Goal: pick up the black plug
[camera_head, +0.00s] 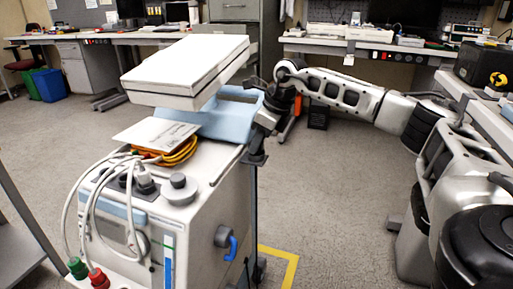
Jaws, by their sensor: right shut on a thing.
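My right gripper (257,147) reaches in from the right and points down beside the right rear edge of the white pump cart. It is shut on a small dark thing at its fingertips. This looks like the black plug, but it blends with the dark fingers and its outline is unclear. The light blue tray (222,118) of the cart is just left of the gripper. My left gripper is not in view.
The cart (205,205) carries a white boxy unit (187,68), a card (152,133), a coiled orange cable (178,152) and grey cables with green (77,268) and red (98,279) ends. A blue-handled clamp (228,240) sticks out. Floor right of the cart is clear.

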